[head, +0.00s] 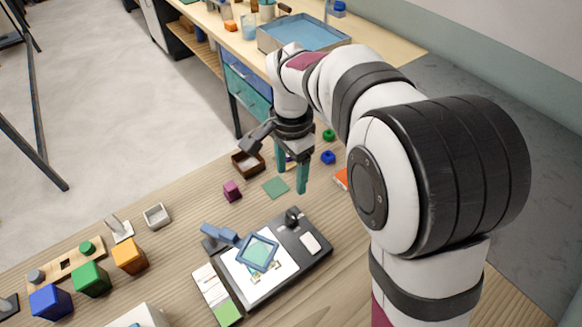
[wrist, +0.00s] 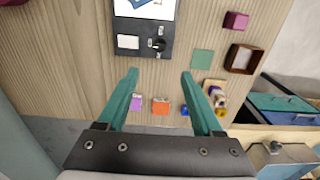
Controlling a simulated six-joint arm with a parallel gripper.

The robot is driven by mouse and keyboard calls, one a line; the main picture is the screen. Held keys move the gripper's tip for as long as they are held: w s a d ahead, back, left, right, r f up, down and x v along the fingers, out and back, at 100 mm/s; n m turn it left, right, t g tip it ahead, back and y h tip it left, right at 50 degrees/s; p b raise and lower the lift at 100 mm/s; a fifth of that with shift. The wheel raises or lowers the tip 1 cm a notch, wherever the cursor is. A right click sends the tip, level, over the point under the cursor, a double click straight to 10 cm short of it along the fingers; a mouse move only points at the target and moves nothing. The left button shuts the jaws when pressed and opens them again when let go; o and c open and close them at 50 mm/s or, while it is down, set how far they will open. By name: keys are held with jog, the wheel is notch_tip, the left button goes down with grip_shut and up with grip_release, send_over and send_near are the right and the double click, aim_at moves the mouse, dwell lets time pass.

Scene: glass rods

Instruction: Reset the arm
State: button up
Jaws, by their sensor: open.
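My gripper (head: 292,178) is open and empty, with its teal fingers pointing down above the far right part of the wooden table (head: 185,235). In the wrist view both fingers of my gripper (wrist: 160,77) are spread apart with bare wood between the tips. No glass rods can be made out clearly. A black station (head: 318,262) with a white sheet and a blue-framed square plate lies nearer the camera than my gripper; its edge also shows at the top of the wrist view (wrist: 125,54).
A green square (head: 275,187), magenta cube (head: 232,191) and brown open box (head: 247,164) lie near my gripper. Blue (head: 328,157) and green (head: 329,134) rings lie to its right. Blue (head: 50,302), green (head: 91,279) and orange (head: 130,257) blocks stand at the left. A bench with a blue tray (head: 304,35) stands behind.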

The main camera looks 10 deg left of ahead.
jog(key=shift+r, duration=0.6)
jog(key=s+d+r+n+y, duration=0.15)
jog(key=s+d+r, duration=0.25)
jog(key=s+d, duration=0.8)
jog(key=s+f+n, duration=0.2)
jog(key=s+f, duration=0.1)
jog(key=s, duration=0.9)
jog(key=shift+d+f, duration=0.15)
jog(key=shift+d, duration=0.1)
jog(key=shift+s, duration=0.1)
